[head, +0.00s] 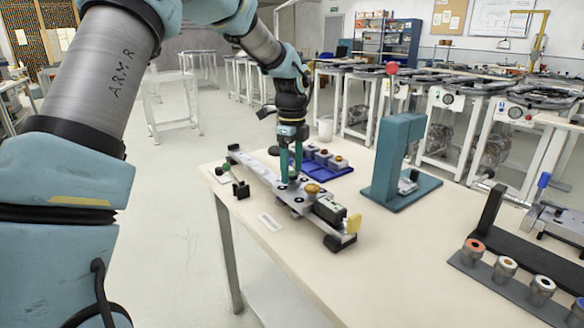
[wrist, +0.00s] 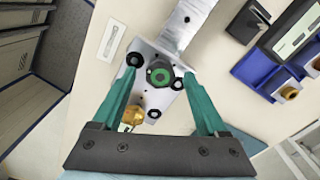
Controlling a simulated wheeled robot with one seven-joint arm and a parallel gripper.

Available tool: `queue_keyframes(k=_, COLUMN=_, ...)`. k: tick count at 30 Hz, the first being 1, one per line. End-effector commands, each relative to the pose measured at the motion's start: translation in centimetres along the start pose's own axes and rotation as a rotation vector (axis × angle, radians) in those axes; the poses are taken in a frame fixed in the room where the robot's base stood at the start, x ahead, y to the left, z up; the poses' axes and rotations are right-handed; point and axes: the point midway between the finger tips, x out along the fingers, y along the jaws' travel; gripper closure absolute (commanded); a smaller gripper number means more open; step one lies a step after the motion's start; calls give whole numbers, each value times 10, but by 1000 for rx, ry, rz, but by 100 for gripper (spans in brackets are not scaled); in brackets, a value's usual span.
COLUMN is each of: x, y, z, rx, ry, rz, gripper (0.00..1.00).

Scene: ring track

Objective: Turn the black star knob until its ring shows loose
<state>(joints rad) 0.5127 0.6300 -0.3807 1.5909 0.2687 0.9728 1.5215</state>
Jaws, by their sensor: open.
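The black knob (wrist: 158,73) with a green ring on its face sits on the metal plate (wrist: 170,106) of a fixture, between my fingertips in the wrist view. Its star shape is not clear. My gripper (wrist: 159,79) is open, with one teal finger to each side of the knob and visible gaps. I cannot tell how far down the fingers reach. In the head view my gripper (head: 290,178) points straight down over the fixture (head: 262,175), and its fingers mostly hide the knob.
A brass knob (wrist: 131,115) sits close by the left finger. A blue tray (head: 330,169) with several small parts lies behind the fixture. A teal press-like stand (head: 398,160) rises to the right. A rack with several metal cylinders (head: 505,268) is at the lower right.

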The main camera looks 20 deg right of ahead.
Motion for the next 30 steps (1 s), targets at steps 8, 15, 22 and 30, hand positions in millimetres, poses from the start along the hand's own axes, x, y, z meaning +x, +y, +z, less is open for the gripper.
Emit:
queue_keyframes(k=8, x=0, y=0, z=0, rx=0, ry=0, rz=0, gripper=50)
queue_keyframes(k=15, x=0, y=0, z=0, rx=0, ry=0, rz=0, gripper=77)
queue_keyframes(k=22, x=0, y=0, z=0, rx=0, ry=0, rz=1, gripper=100)
queue_keyframes(k=30, x=-1, y=0, z=0, rx=-13, ry=0, rz=1, gripper=100)
